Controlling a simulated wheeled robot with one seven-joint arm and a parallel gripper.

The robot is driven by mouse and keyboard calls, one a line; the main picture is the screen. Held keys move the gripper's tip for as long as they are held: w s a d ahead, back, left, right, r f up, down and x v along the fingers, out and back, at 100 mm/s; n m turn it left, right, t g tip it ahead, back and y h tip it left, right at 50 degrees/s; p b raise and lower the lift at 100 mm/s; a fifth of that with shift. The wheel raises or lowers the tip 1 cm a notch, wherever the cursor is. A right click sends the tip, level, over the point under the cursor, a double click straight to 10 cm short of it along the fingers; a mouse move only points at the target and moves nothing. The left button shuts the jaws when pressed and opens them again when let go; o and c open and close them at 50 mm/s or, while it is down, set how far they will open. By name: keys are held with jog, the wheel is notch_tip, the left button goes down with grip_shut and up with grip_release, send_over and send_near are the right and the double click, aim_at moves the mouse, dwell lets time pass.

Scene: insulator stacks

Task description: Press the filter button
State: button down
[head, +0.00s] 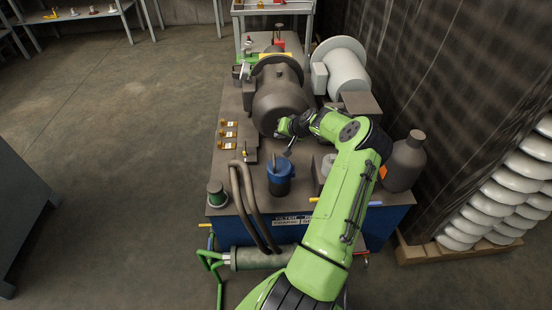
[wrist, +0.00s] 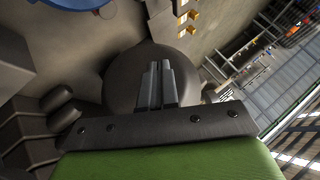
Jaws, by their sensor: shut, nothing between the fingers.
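The machine (head: 262,205) has a dark brown top and a blue front. A label (head: 292,219) on its front reads "FILTER"; the rest of the text is too small to read. I cannot make out a filter button for certain. A blue canister (head: 280,178) stands on the front part of the top. My gripper (head: 287,151) is above the top, behind the canister and in front of the large dark cylinder (head: 278,100). In the wrist view, my gripper (wrist: 157,84) has its fingers together and empty, in front of a dark rounded surface (wrist: 130,65).
Several orange switches (head: 228,135) sit on the left of the top and also show in the wrist view (wrist: 187,22). Curved dark pipes (head: 246,205) stand left of the canister. A grey bottle (head: 405,160) stands at right. Open floor (head: 110,150) lies at left.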

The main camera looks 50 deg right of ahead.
notch_tip(320, 180, down, 9)
jog(key=b, duration=0.5)
jog(key=shift+b, duration=0.4)
jog(key=shift+r, duration=0.1)
dwell(1.3)
jog(key=shift+f, duration=0.4)
